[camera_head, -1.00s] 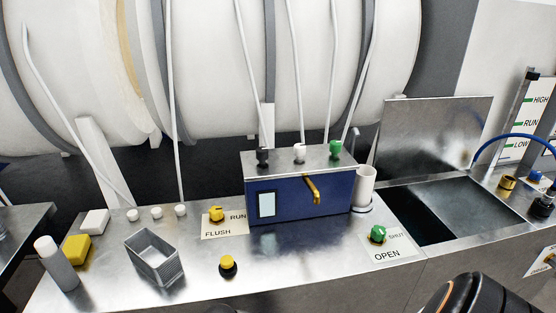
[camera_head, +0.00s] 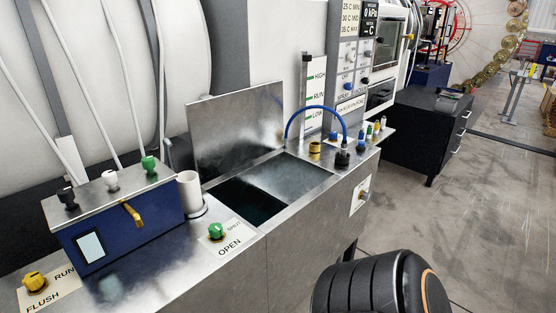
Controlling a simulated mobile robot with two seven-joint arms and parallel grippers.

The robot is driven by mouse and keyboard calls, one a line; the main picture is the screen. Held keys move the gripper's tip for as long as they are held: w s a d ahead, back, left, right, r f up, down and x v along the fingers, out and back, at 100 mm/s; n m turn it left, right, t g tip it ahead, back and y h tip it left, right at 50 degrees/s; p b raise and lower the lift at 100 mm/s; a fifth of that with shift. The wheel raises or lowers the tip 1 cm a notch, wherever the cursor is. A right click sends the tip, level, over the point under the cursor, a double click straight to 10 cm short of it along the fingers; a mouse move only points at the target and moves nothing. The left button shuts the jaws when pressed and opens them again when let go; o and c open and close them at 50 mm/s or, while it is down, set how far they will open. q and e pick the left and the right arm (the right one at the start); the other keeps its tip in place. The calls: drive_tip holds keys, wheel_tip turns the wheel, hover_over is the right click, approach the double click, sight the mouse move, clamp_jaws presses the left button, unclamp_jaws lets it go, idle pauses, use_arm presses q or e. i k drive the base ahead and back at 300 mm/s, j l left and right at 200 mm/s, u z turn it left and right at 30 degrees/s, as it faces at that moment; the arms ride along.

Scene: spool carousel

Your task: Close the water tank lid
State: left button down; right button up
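The water tank lid (camera_head: 236,128) is a plain metal plate. It stands raised at the back edge of the tank, leaning slightly back. The tank opening (camera_head: 246,201) below it is uncovered and dark inside, with a grey metal surface (camera_head: 290,176) at its right part. A black rounded link of my arm shows at the bottom right, in front of the counter. Neither gripper shows in the view.
A blue box (camera_head: 126,226) with coloured knobs and a white cup (camera_head: 190,193) stand left of the tank. A green knob (camera_head: 216,231) sits in front. A blue hose (camera_head: 318,109), brass fitting (camera_head: 315,151) and level gauge (camera_head: 312,95) are to the right.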

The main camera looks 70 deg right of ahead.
sight(228, 131)
drive_tip(key=z, duration=1.5)
drive_tip(key=i+j+z, duration=0.4)
drive_tip(key=j+z, duration=0.25)
drive_tip(key=i+l, duration=0.1)
drive_tip(key=l, duration=0.3)
drive_tip(key=i+l, duration=0.1)
drive_tip(key=l, duration=0.25)
drive_tip(key=i+l+z, duration=0.1)
drive_tip(key=l, duration=0.3)
drive_tip(key=i+l, duration=0.15)
drive_tip(key=l, duration=0.2)
